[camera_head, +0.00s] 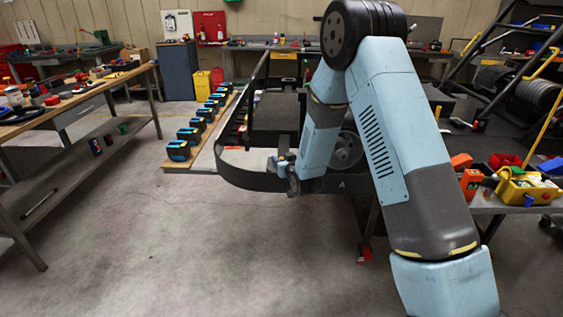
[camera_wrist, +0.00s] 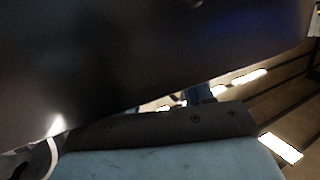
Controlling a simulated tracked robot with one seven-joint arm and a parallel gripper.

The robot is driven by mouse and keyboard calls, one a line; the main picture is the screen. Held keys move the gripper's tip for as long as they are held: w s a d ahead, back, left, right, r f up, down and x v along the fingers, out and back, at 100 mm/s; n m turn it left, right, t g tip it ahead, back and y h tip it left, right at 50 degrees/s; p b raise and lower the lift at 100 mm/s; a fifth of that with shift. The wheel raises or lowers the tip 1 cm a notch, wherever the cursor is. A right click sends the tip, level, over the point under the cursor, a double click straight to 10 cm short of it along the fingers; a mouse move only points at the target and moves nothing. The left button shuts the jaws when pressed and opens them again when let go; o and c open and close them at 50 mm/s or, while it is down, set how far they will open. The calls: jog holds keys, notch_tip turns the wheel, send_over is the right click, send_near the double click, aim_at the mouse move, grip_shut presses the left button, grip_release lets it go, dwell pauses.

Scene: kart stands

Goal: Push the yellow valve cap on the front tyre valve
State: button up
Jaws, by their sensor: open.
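A kart with a dark front bumper (camera_head: 240,178) stands mid-scene. Part of a dark wheel (camera_head: 347,150) with a grey hub shows behind my arm. I cannot make out the yellow valve cap or the tyre valve in either view. My gripper (camera_head: 283,163) is open, small in the head view at the end of my blue arm, close to the bumper and left of the wheel. I cannot tell whether it touches anything. In the wrist view a large dark surface (camera_wrist: 130,60) fills the upper left, very near the camera, hiding what lies beyond.
A row of blue-and-black boxes (camera_head: 188,134) lines a low wooden platform left of the kart. A workbench (camera_head: 95,95) stands at left. The concrete floor (camera_head: 170,240) in front is largely clear.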

jog(key=shift+c, duration=0.5)
grip_shut()
